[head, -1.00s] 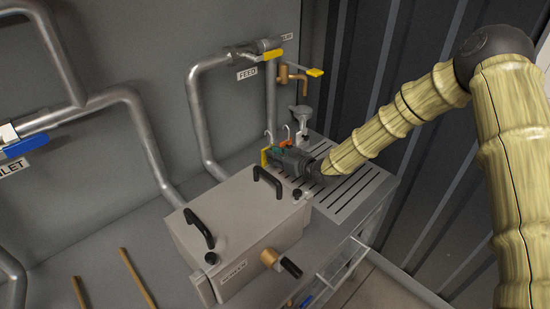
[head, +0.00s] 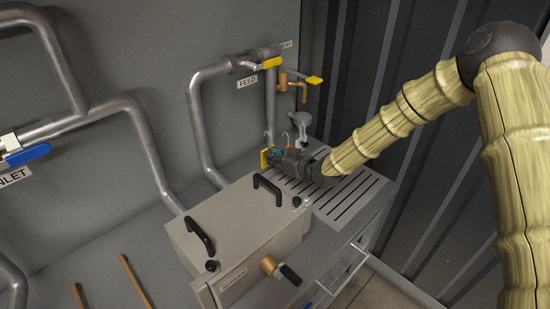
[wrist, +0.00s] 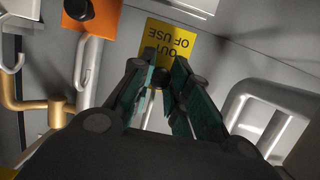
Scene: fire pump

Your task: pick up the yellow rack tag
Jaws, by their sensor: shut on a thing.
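The yellow rack tag (wrist: 172,52), printed "OUT OF USE", shows upside down between and beyond my fingertips in the wrist view. In the head view a small yellow part of the tag (head: 265,157) shows at the left end of my gripper. My gripper (head: 276,154) is at the hooks above the slotted bench top, by the grey wall. In the wrist view my gripper (wrist: 163,78) has its teal-padded fingers closed in on the tag's lower edge. The exact contact is partly hidden by the fingertips.
An orange tag (wrist: 82,18) hangs on a pale hook left of my fingers. A brass tap (wrist: 35,103) is at the left, a metal handle (wrist: 272,118) at the right. A lidded grey box (head: 240,228) with black handles stands in front of my gripper.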

